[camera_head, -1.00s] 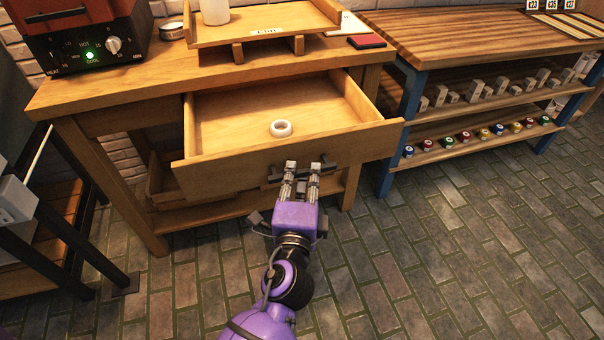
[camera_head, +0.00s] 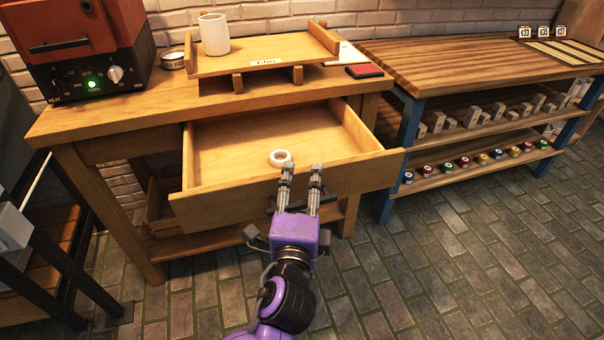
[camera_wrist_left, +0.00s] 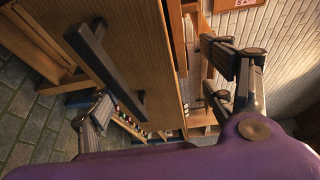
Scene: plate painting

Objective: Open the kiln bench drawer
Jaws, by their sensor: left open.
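The kiln bench drawer (camera_head: 235,200) is pulled well out, and its inside shows. A white ring-shaped roll (camera_head: 280,158) lies in it. My left gripper (camera_head: 301,170) is open, its fingertips at the drawer front near the top edge. The dark bar handle (camera_wrist_left: 103,62) shows in the wrist view on the drawer front, at the left. There the two fingers are wide apart and nothing is seen gripped. In the head view my gripper mostly hides the handle. My right gripper is not in view.
The red kiln (camera_head: 75,45) with a green light stands on the bench (camera_head: 130,120) at the left. A wooden tray stand (camera_head: 262,62) with a white cup (camera_head: 214,34) is at the back. A shelf unit (camera_head: 470,50) with blue legs stands right. Floor in front is clear.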

